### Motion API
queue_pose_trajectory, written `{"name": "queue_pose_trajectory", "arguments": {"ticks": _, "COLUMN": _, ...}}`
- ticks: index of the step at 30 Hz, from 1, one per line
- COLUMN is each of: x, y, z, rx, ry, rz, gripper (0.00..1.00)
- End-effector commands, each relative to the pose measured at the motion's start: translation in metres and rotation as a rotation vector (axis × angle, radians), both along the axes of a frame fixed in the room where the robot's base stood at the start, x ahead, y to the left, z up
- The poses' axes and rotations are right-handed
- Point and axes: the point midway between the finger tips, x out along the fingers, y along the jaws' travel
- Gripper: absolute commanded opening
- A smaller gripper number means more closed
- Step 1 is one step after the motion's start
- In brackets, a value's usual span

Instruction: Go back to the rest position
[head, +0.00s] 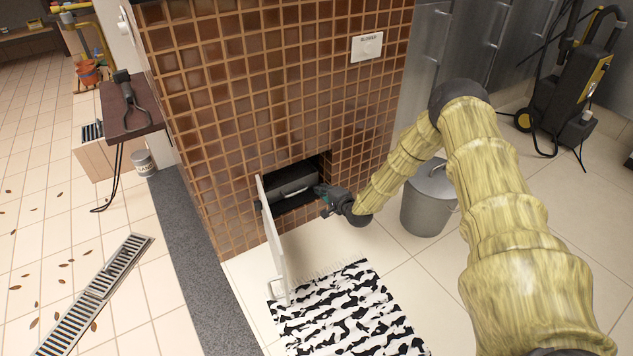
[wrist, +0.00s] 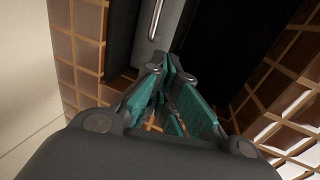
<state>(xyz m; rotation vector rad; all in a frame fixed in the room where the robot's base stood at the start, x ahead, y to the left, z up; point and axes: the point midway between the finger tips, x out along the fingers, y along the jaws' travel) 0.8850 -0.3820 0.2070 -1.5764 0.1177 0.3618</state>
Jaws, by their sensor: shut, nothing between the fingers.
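My gripper (head: 328,197) is at the mouth of a square opening low in the brown tiled grill block (head: 265,110). In the wrist view its teal-padded fingers (wrist: 172,95) are close together with nothing between them. A grey drawer or tray (head: 292,184) sits inside the dark opening, just left of the fingertips. Its metal handle shows in the wrist view (wrist: 156,18), ahead of the fingers. I cannot tell whether the fingers touch it. The white door (head: 272,235) of the opening stands swung open to the left of my gripper.
A lidded metal bin (head: 428,205) stands right of my forearm. A black-and-white rug (head: 345,315) lies on the floor before the opening. A pressure washer (head: 570,90) stands at the far right. A small sign (head: 367,46) is on the tiles. A floor drain (head: 95,295) is at left.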

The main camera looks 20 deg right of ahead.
Motion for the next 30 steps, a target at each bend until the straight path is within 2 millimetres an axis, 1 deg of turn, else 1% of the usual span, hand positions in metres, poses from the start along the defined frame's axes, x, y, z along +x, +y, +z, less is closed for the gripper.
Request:
{"name": "queue_pose_trajectory", "arguments": {"ticks": 1, "x": -0.009, "y": -0.002, "z": 0.007, "rx": 0.001, "ry": 0.001, "rz": -0.002, "gripper": 0.00}}
{"name": "queue_pose_trajectory", "arguments": {"ticks": 3, "x": -0.019, "y": -0.004, "z": 0.009, "rx": 0.000, "ry": 0.001, "rz": -0.001, "gripper": 0.00}}
{"name": "queue_pose_trajectory", "arguments": {"ticks": 9, "x": -0.038, "y": -0.006, "z": 0.013, "rx": 0.001, "ry": 0.001, "rz": 0.000, "gripper": 0.00}}
{"name": "queue_pose_trajectory", "arguments": {"ticks": 16, "x": -0.043, "y": -0.007, "z": 0.014, "rx": -0.001, "ry": 0.000, "rz": 0.000, "gripper": 0.00}}
{"name": "queue_pose_trajectory", "arguments": {"ticks": 19, "x": -0.048, "y": 0.001, "z": 0.010, "rx": -0.013, "ry": 0.013, "rz": 0.011, "gripper": 0.00}}
{"name": "queue_pose_trajectory", "arguments": {"ticks": 20, "x": -0.051, "y": 0.006, "z": 0.008, "rx": -0.021, "ry": 0.024, "rz": 0.017, "gripper": 0.00}}
{"name": "queue_pose_trajectory", "arguments": {"ticks": 23, "x": -0.071, "y": 0.033, "z": -0.005, "rx": -0.071, "ry": 0.078, "rz": 0.059, "gripper": 0.00}}
{"name": "queue_pose_trajectory", "arguments": {"ticks": 24, "x": -0.083, "y": 0.048, "z": -0.012, "rx": -0.100, "ry": 0.107, "rz": 0.085, "gripper": 0.00}}
{"name": "queue_pose_trajectory", "arguments": {"ticks": 26, "x": -0.106, "y": 0.070, "z": -0.023, "rx": -0.154, "ry": 0.160, "rz": 0.129, "gripper": 0.00}}
{"name": "queue_pose_trajectory", "arguments": {"ticks": 27, "x": -0.123, "y": 0.084, "z": -0.031, "rx": -0.192, "ry": 0.195, "rz": 0.162, "gripper": 0.00}}
{"name": "queue_pose_trajectory", "arguments": {"ticks": 29, "x": -0.150, "y": 0.104, "z": -0.041, "rx": -0.250, "ry": 0.250, "rz": 0.215, "gripper": 0.00}}
{"name": "queue_pose_trajectory", "arguments": {"ticks": 30, "x": -0.169, "y": 0.116, "z": -0.048, "rx": -0.291, "ry": 0.285, "rz": 0.251, "gripper": 0.00}}
